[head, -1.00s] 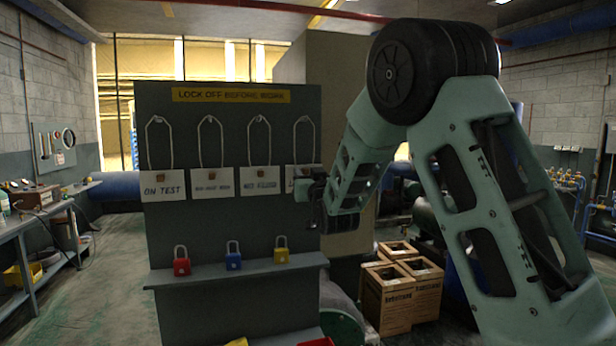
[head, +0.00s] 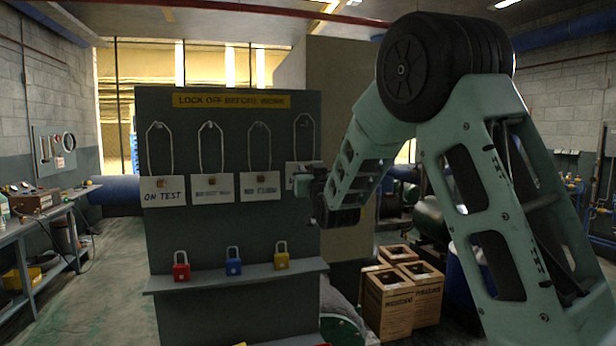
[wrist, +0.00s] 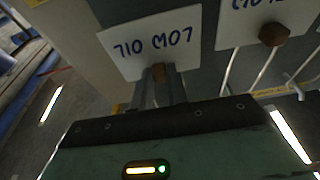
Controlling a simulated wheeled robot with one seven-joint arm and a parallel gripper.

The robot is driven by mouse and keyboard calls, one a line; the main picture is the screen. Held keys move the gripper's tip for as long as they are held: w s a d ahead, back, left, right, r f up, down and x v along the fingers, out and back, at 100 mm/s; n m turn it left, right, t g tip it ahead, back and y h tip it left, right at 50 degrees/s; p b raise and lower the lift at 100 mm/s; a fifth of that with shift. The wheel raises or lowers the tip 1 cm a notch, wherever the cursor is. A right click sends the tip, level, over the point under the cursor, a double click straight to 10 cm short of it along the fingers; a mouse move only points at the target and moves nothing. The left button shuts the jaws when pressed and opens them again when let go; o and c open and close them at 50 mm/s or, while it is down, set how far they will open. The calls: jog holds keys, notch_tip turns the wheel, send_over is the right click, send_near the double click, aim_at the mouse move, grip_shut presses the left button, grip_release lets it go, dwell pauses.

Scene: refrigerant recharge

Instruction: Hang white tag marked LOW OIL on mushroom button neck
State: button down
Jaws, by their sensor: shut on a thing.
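The white LOW OIL tag (wrist: 152,40) is upside down in the wrist view, with its lettering readable. A small brown block (wrist: 160,72) sits at its edge, between the two fingers of my gripper (wrist: 158,82), which is shut on it. In the head view the tag (head: 294,169) is at the right end of the row, partly covered by my gripper (head: 303,184). Its pale cord loop (head: 304,128) stands above it, near the board. I cannot tell if the loop still touches its hook. I see no mushroom button in these views.
The grey lockout board (head: 220,225) carries three other tags, including ON TEST (head: 162,191). Red (head: 181,271), blue (head: 233,267) and yellow (head: 282,261) padlocks stand on its shelf. Boxes (head: 390,304) stand right of the board. A workbench (head: 40,215) is at left; the left floor is open.

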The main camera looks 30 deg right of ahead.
jog(key=shift+r, duration=0.45)
jog(key=s+a+b, duration=0.2)
jog(key=s+b, duration=0.1)
jog(key=s, duration=0.5)
jog(key=shift+a, duration=0.2)
dwell(0.4)
jog(key=shift+s, duration=0.1)
dwell(0.4)
